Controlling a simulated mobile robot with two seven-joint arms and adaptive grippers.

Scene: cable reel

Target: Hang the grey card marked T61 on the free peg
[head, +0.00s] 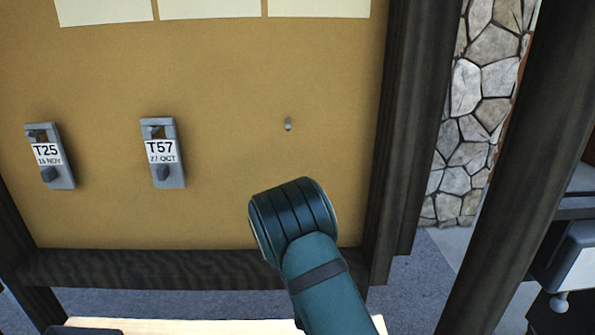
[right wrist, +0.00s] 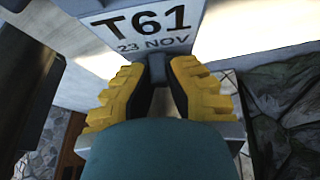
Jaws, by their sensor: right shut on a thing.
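The grey card marked T61 and 23 NOV (right wrist: 150,28) fills the top of the right wrist view. My right gripper (right wrist: 158,80) has its yellow fingers shut on the dark knob of this card. The card's upper part is cut off there. In the head view the card and the right gripper are out of sight; only my teal arm shows, in front of the board's lower right. The free peg (head: 288,125) sticks out of the tan board, bare, above and behind that arm. My left gripper is in neither view.
Grey cards T25 (head: 50,180) and T57 (head: 163,178) hang on the board (head: 225,90) left of the peg. Blank cream sheets (head: 210,8) are along its top. A dark frame (head: 190,268) borders it. A pale surface (head: 220,327) lies below.

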